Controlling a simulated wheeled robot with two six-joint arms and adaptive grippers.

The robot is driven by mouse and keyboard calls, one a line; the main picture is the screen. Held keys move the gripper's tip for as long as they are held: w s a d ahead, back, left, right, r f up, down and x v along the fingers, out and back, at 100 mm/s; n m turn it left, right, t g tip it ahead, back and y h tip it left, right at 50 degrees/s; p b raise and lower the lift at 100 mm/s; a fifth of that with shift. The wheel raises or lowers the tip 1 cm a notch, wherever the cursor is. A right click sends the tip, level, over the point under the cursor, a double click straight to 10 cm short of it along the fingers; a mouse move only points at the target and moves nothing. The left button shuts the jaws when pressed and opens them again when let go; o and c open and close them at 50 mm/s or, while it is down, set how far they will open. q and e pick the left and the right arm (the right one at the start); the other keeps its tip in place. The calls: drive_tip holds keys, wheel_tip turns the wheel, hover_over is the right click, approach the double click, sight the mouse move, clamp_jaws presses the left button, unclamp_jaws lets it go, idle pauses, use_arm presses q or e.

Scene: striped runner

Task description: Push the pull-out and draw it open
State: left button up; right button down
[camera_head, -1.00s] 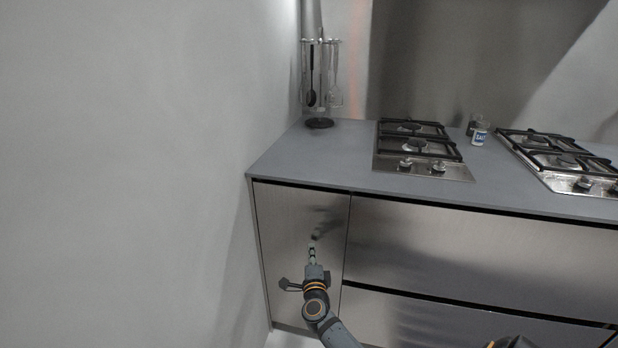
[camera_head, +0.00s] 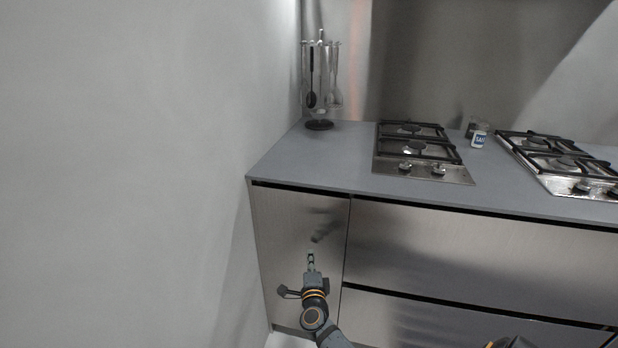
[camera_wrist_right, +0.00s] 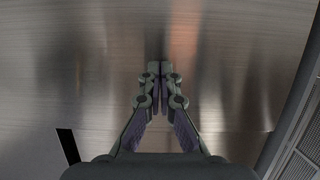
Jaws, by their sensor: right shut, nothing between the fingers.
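The pull-out (camera_head: 282,225) is the narrow brushed-metal front at the left end of the counter in the head view. It stands slightly proud of the cabinet, with a thin dark gap along its top. No handle shows on it. My right gripper (camera_head: 311,256) is in front of its middle, fingers pointing at the face. The wrist view shows the closed, empty fingertips (camera_wrist_right: 158,68) against the metal face (camera_wrist_right: 100,60); whether they touch it I cannot tell. My left gripper is out of view.
Wide drawer fronts (camera_head: 470,250) lie to the right of the pull-out. The grey countertop (camera_head: 310,160) above carries a utensil stand (camera_head: 319,125), two gas hobs (camera_head: 420,170) and a salt container (camera_head: 479,139). A plain wall (camera_head: 130,170) is close on the left.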

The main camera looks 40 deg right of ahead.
drive_tip(key=s+a, duration=0.6)
drive_tip(key=a, duration=0.1)
drive_tip(key=shift+s+a+r+p, duration=0.15)
drive_tip(key=shift+s+p, duration=0.05)
drive_tip(key=shift+p, duration=0.2)
idle(0.3)
